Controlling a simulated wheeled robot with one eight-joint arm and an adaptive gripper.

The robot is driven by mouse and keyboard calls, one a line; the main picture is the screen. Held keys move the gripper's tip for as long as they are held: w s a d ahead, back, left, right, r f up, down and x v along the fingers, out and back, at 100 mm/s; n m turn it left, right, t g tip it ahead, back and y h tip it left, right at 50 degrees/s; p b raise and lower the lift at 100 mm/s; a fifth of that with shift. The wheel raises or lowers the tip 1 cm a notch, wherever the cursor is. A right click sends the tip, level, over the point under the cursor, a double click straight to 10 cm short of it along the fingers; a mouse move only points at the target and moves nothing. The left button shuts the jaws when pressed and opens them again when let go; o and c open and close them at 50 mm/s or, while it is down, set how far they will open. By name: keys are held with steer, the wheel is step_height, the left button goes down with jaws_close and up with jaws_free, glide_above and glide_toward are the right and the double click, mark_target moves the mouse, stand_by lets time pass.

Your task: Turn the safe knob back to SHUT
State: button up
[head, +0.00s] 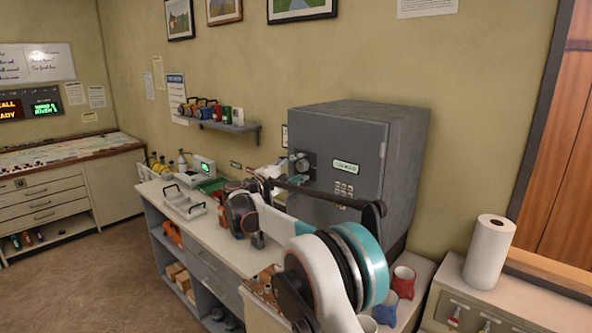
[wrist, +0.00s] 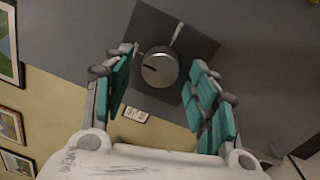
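The grey safe (head: 345,150) stands on the counter against the wall, its door facing left. Its round metal knob (head: 301,164) is on the upper part of the door. In the wrist view the knob (wrist: 160,68) sits on a dark square plate (wrist: 193,45), with a dark mark on its left face and a pale strip at the upper right. I cannot read any SHUT lettering. My gripper (wrist: 162,75) is open, its teal-padded fingers on either side of the knob with visible gaps. In the head view my gripper (head: 268,174) is in front of the door, partly hidden by my arm.
A wire-handled tray (head: 185,203) and a small device with a green screen (head: 203,168) stand on the counter. A paper roll (head: 489,252) stands at right. A shelf (head: 232,126) hangs behind.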

steer(key=shift+s, duration=0.1)
steer(key=v, duration=1.1)
steer(key=shift+s+a, duration=0.25)
steer(key=shift+s, duration=0.05)
steer(key=shift+f, duration=0.1)
